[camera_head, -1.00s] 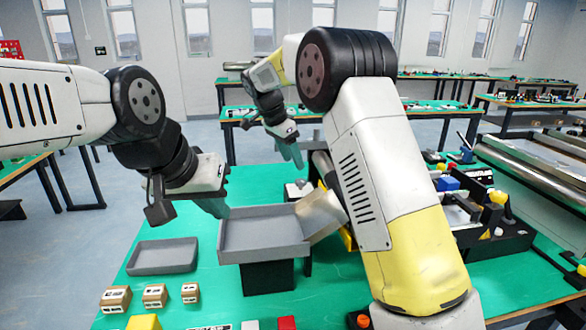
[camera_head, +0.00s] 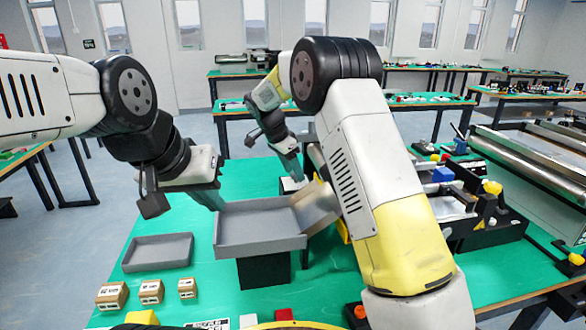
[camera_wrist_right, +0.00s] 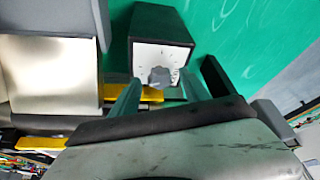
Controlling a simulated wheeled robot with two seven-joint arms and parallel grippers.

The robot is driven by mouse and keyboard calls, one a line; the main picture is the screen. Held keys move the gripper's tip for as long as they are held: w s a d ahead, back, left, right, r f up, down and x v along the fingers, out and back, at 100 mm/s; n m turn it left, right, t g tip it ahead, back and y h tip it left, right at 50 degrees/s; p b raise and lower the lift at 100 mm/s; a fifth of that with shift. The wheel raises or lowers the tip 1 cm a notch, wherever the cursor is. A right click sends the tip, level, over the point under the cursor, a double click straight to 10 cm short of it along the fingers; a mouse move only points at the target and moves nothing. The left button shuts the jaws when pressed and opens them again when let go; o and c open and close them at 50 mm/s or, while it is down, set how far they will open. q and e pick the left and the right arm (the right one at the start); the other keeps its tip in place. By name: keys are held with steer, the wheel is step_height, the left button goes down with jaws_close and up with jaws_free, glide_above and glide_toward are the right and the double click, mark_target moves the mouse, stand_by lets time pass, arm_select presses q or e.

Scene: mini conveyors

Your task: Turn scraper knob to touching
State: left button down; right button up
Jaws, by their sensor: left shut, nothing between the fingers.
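The knob (camera_wrist_right: 160,76) is a small grey knob on a white dial face with tick marks (camera_wrist_right: 145,55), on the end of a dark box (camera_wrist_right: 160,22) in the right wrist view. My right gripper (camera_wrist_right: 162,90) is open, its two green fingers apart on either side of the knob in that view. I cannot tell whether they touch it. In the head view my right gripper (camera_head: 292,170) points down at the small box (camera_head: 290,185), which it partly hides. My left gripper (camera_head: 210,198) is shut and empty beside the grey raised tray (camera_head: 258,245). The scraper is not clearly identifiable.
A metal chute (camera_head: 315,208) joins the raised tray's right side. A low grey tray (camera_head: 158,252) and several small cartons (camera_head: 150,291) lie at the left. Dark conveyor machinery (camera_head: 480,215) stands at the right. My right arm covers the middle.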

jaws_close()
